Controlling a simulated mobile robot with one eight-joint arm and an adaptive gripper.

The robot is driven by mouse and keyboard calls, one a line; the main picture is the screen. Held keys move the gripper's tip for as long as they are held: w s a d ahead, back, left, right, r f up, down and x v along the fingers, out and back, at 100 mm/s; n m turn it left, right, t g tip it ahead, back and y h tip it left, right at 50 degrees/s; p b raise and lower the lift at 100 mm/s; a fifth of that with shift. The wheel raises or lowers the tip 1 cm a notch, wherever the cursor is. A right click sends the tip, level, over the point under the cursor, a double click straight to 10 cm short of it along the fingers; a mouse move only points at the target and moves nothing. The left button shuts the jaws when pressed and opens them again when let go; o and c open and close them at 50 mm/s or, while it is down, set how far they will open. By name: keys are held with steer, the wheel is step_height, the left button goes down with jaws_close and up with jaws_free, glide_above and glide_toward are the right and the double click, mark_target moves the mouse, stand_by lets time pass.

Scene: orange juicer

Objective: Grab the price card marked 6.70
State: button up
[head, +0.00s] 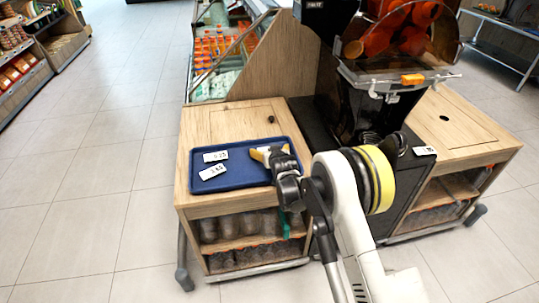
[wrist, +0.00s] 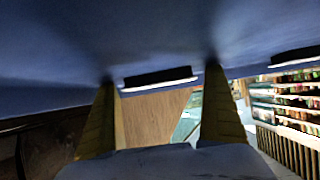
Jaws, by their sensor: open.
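Two white price cards lie on the blue tray (head: 235,178): an upper card (head: 215,156) and a lower card (head: 213,171), on its left half. Their print is too small to read surely, so I cannot tell which is marked 6.70. My gripper (head: 262,154) is over the tray's right half, low, its yellow fingers open, to the right of both cards. In the wrist view my gripper (wrist: 160,74) has its fingertips apart near the blue surface. One card (wrist: 158,78) shows edge-on between them in the picture, another card (wrist: 295,57) to the right. I cannot tell contact.
The tray sits on a wooden cabinet (head: 230,122) with shelves of cups below. The black juicer (head: 345,110) stands close right of my gripper. Another small card (head: 424,150) is on the right side, by a second wooden counter (head: 455,120). Floor at left is clear.

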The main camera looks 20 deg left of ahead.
steer(key=shift+r, duration=0.1)
steer(key=c, duration=1)
